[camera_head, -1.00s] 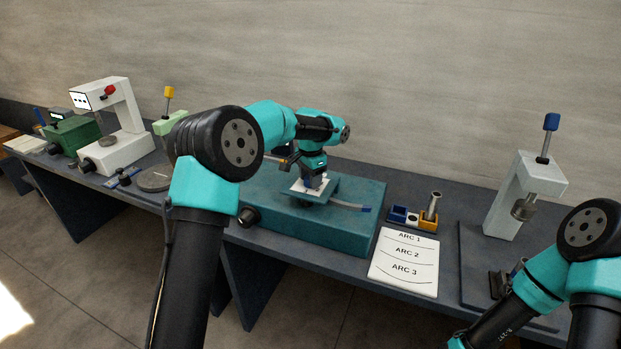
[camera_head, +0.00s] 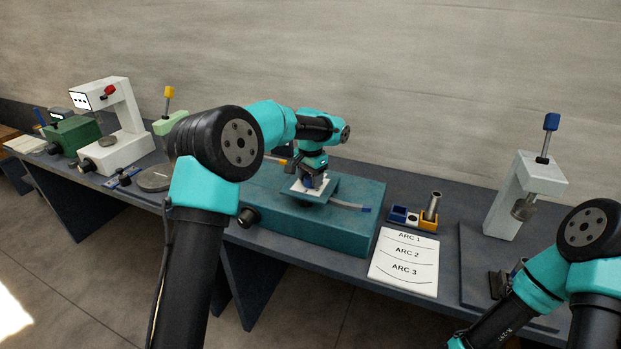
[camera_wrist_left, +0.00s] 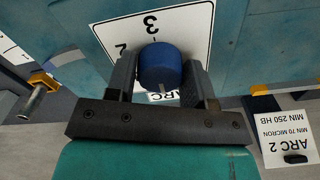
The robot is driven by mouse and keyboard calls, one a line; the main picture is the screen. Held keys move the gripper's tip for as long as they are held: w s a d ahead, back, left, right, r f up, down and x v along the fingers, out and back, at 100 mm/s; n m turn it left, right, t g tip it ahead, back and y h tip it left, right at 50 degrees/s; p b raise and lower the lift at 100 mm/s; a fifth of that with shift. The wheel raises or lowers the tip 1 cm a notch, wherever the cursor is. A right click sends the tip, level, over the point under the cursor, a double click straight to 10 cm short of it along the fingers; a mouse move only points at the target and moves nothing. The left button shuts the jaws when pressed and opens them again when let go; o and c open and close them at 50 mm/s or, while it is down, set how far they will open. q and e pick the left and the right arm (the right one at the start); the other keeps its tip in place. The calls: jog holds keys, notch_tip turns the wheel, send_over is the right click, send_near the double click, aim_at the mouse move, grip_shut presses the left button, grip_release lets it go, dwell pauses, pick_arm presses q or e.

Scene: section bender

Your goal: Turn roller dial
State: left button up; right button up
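The roller dial is a blue round knob (camera_wrist_left: 160,65) over a white plate (camera_wrist_left: 130,28) marked 3, 2 and ARC. In the left wrist view it sits between the two fingers of my left gripper (camera_wrist_left: 158,78), which appear to touch its sides. In the head view my left gripper (camera_head: 313,172) points down over the white plate (camera_head: 300,189) on top of the teal bender (camera_head: 290,228); the knob is mostly hidden there. My right arm shows at lower right, but its gripper is out of the frame.
A metal strip with a blue end (camera_head: 350,207) lies on the bender's right side. To the right are a blue, white and yellow holder (camera_head: 412,218), an ARC card (camera_head: 404,262) and a grey press (camera_head: 527,190). Other machines stand at left.

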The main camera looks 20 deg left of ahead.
pick_arm(q)
jog(key=o, duration=0.4)
jog(key=shift+r, duration=0.1)
notch_tip(320, 180, up, 17)
jog(key=shift+r, duration=0.15)
dwell(0.5)
